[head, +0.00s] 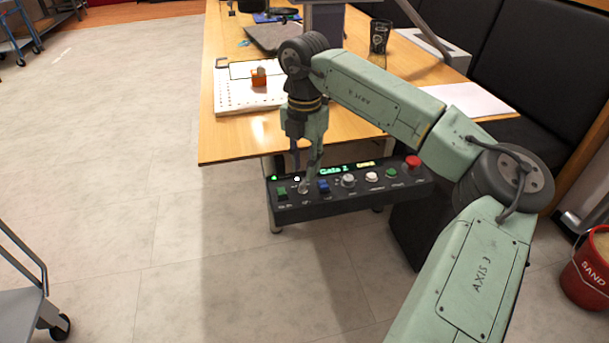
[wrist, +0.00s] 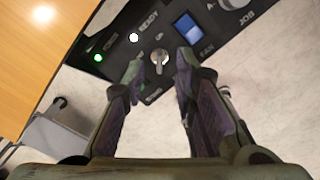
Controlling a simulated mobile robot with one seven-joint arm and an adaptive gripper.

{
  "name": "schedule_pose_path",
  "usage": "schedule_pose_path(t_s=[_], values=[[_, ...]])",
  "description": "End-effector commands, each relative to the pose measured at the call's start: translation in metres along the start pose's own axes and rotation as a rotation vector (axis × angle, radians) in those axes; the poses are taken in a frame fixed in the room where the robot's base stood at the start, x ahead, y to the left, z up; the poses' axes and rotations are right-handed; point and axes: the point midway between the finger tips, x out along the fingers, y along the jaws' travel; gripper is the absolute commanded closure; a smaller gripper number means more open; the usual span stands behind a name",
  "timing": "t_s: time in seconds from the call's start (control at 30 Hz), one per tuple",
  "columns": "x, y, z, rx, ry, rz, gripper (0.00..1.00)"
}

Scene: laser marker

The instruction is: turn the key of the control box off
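The dark control box (head: 345,205) is fixed at the front edge of the wooden table, with a row of switches and a lit green display. Its key switch (wrist: 160,57) is a small silver key in a round collar, between the white READY light and the blue FAN rocker in the wrist view. In the head view the key (head: 303,187) is small, just below my fingertips. My gripper (wrist: 161,68) is open, with one finger on each side of the key and visible gaps between. It points down at the box in the head view (head: 304,168).
Beside the key are a blue rocker (head: 324,186), knobs and buttons, with a red button (head: 412,161) at the right end. A white perforated board (head: 235,92) with an orange block (head: 259,77) lies on the table (head: 225,140). The floor in front is clear.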

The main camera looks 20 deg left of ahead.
Motion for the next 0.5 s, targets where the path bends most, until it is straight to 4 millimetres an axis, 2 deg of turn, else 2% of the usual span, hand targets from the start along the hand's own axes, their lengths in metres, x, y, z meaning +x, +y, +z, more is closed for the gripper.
schedule_pose_path(t_s=[0.1,0.2,0.5], values=[[0.02,0.0,-0.001,-0.002,0.003,0.001,0.74],[0.031,0.0,-0.001,-0.001,0.002,0.001,0.74],[0.041,0.001,-0.001,-0.002,0.0,0.002,0.74]])
